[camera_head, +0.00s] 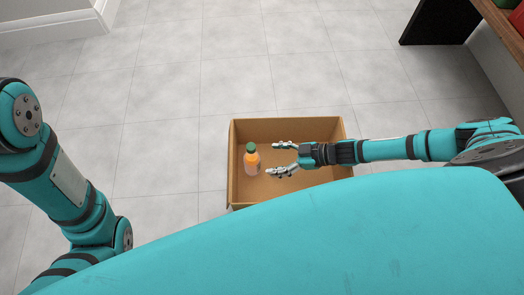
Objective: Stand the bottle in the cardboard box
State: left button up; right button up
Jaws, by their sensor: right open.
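An orange bottle with a green cap (251,159) stands upright inside the open cardboard box (237,139), toward its left side. The box sits on the floor in front of my body, which hides its near right edge. My right gripper (275,159) reaches over the box from the right. Its two fingers are spread, empty, and point at the bottle, with a small gap between the fingertips and the bottle. My left arm shows at the left, but its gripper is out of view.
The grey tiled floor around the box is clear. A white skirting corner (50,27) is at the top left. A wooden shelf (503,27) with a dark support (437,22) stands at the top right.

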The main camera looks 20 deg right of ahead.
jog(key=shift+p+v, duration=0.45)
jog(key=shift+v, duration=1.15)
